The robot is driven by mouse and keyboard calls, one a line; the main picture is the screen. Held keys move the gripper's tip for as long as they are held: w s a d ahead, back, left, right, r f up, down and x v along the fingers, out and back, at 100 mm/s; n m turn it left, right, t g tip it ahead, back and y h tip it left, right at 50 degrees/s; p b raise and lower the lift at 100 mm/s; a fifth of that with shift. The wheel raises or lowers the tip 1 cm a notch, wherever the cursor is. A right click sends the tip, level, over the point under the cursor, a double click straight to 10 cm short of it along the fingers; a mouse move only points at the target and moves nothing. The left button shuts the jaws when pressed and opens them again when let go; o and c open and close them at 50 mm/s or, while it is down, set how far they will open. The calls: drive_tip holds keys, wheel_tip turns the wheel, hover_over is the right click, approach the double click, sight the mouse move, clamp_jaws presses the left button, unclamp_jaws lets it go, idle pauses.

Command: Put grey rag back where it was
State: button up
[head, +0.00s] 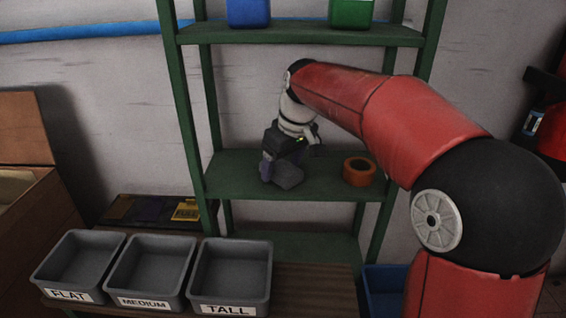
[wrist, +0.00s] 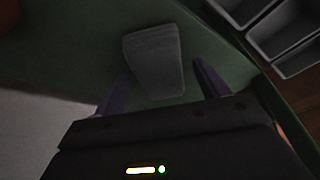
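The grey rag (head: 289,178) lies folded on the middle shelf (head: 232,186) of the green rack, left of the orange roll. In the wrist view the rag (wrist: 154,58) is a flat grey block on the green shelf. My gripper (head: 276,172) is down at the shelf, right by the rag. In the wrist view my gripper (wrist: 162,80) has its two purple fingers wide apart, one on each side of the rag's near end. Gaps show between the fingers and the rag. In the head view my gripper partly hides the rag.
An orange tape roll (head: 359,172) stands right of the rag on the same shelf. Blue (head: 249,12) and green (head: 351,12) containers stand on the shelf above. Grey bins labelled FLAT (head: 69,295), MEDIUM (head: 143,302) and TALL (head: 228,309) stand in front, lower left.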

drive_tip(key=shift+r, duration=0.1)
drive_tip(key=shift+r, duration=0.2)
drive_tip(key=s+d+b, duration=0.2)
drive_tip(key=s+d, duration=0.7)
drive_tip(key=s+d+f+m+t+h, duration=0.1)
drive_tip(key=s+d+f+m, duration=0.2)
drive_tip(key=s, duration=0.5)
drive_tip(key=s+d+f+m+t+h, duration=0.1)
drive_tip(key=s+d+f+m+t, duration=0.1)
drive_tip(key=s, duration=0.7)
wheel_tip(320, 180, down, 3)
drive_tip(key=d+m, duration=0.1)
drive_tip(key=m, duration=0.2)
drive_tip(key=shift+s+d+r+m, duration=0.15)
drive_tip(key=shift+s+d+m, duration=0.1)
drive_tip(key=shift+m, duration=0.05)
